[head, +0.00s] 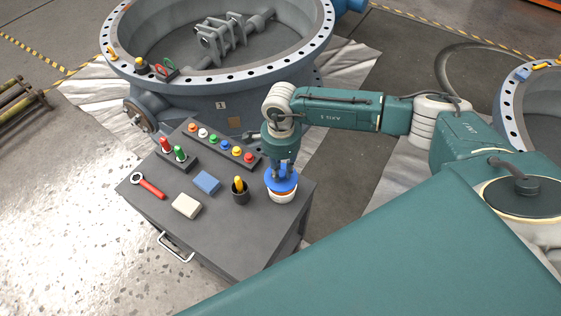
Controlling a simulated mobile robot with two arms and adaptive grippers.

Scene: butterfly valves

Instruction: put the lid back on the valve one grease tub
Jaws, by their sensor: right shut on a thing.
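The valve one grease tub (282,197) is a small white tub with an orange-brown band near its top. It stands at the right edge of the grey cart top. The blue lid (292,184) is right over the tub, about level. I cannot tell whether it touches the rim or hovers just above it. My right gripper (281,175) points down and is shut on the lid from above, hiding its middle. My left gripper is not in view.
The cart top (235,223) also holds a black cup (240,197) with a yellow-handled item close left of the tub, a blue block (207,182), a cream block (186,205), a red wrench (150,188) and racks of coloured pieces. The large valve (221,104) stands behind.

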